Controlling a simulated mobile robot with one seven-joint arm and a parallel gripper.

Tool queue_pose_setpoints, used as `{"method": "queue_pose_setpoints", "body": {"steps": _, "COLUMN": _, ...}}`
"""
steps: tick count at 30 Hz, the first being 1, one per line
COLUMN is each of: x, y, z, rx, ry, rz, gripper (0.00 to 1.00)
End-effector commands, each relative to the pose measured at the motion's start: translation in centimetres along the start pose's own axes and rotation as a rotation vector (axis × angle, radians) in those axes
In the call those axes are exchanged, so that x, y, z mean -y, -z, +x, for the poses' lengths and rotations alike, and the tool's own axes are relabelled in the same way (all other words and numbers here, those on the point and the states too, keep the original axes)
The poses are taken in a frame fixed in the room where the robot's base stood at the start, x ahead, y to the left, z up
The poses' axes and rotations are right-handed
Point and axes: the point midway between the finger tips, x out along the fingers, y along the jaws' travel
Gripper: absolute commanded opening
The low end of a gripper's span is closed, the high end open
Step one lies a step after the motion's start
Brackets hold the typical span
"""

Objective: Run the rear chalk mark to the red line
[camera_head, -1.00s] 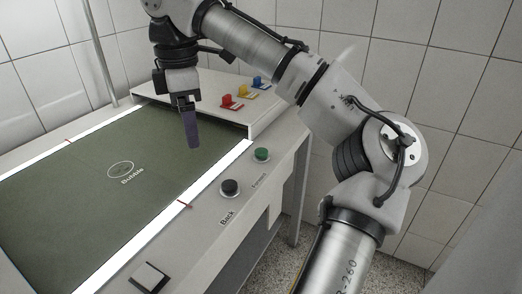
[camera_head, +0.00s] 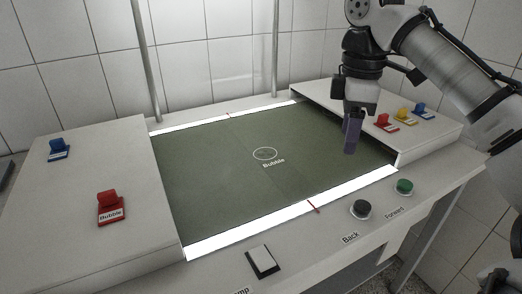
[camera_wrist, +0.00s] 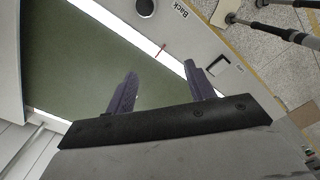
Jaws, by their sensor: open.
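The green paper (camera_head: 200,185) lies flat between two white housings, with bright strips along its near and far edges. A pale oval (camera_head: 265,153) labelled "Bubble" is on it; I cannot tell whether this is a chalk mark, and no other clear chalk mark shows. A red line (camera_head: 313,207) crosses the near edge, also visible in the wrist view (camera_wrist: 161,50). A small red tick (camera_head: 229,116) is at the far edge. The black Back button (camera_head: 360,209) and green Forward button (camera_head: 404,187) sit on the near panel. My gripper (camera_head: 351,148) is open and empty above the paper's right part.
The left housing (camera_head: 70,235) carries a blue switch (camera_head: 58,150) and a red switch (camera_head: 110,208). The right housing (camera_head: 440,122) carries red, yellow and blue switches. A square lamp switch (camera_head: 263,260) is on the near panel. Thin posts stand behind the table.

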Motion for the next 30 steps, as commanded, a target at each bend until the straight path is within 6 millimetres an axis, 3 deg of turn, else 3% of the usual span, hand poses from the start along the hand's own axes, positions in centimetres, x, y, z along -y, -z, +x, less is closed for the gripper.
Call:
{"method": "queue_pose_setpoints", "body": {"steps": 1, "x": 0.00, "y": 0.00, "z": 0.00, "rx": 0.000, "ry": 0.000, "rz": 0.000, "gripper": 0.47}}
{"method": "queue_pose_setpoints", "body": {"steps": 12, "x": 0.00, "y": 0.00, "z": 0.00, "rx": 0.000, "ry": 0.000, "rz": 0.000, "gripper": 0.00}}
{"method": "queue_pose_setpoints", "body": {"steps": 30, "x": 0.00, "y": 0.00, "z": 0.00, "rx": 0.000, "ry": 0.000, "rz": 0.000, "gripper": 0.00}}
